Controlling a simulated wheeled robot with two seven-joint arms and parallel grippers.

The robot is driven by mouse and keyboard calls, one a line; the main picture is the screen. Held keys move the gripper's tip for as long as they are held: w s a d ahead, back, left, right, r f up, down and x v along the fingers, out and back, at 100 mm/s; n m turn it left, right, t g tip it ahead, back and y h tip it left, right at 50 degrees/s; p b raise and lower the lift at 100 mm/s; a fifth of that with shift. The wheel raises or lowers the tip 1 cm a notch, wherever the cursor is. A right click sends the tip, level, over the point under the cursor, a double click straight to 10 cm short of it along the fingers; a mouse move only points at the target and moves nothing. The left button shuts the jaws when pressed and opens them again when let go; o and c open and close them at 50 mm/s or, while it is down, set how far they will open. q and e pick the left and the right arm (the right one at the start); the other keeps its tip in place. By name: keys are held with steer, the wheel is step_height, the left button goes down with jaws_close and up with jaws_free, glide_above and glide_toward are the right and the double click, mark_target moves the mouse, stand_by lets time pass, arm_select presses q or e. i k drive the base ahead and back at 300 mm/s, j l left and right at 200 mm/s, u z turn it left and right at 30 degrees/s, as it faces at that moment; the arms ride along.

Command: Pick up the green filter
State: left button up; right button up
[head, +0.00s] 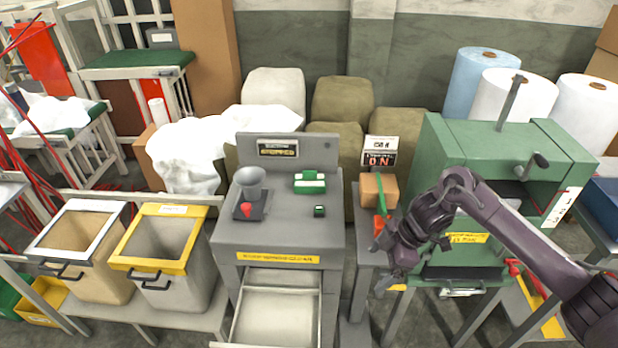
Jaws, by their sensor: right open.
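A green block with a white band (310,183), which looks like the green filter, lies on top of the grey machine (225,232), right of its middle. A smaller dark green piece (319,211) lies just in front of it; I cannot tell what it is. My right gripper (382,250) is open, to the right of the machine's top and apart from both green pieces. Its fingers are small and partly hidden by the dark wrist. My left gripper is not in view.
An orange-brown box (379,190) with a green strip is close to my right gripper. A green press (450,150) stands right. An open drawer (235,322) juts out in front.

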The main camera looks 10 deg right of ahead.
mark_target(309, 182)
steer(key=i+j, duration=0.15)
steer(key=i, duration=0.55)
steer(key=i+j, duration=0.15)
steer(key=i, duration=0.5)
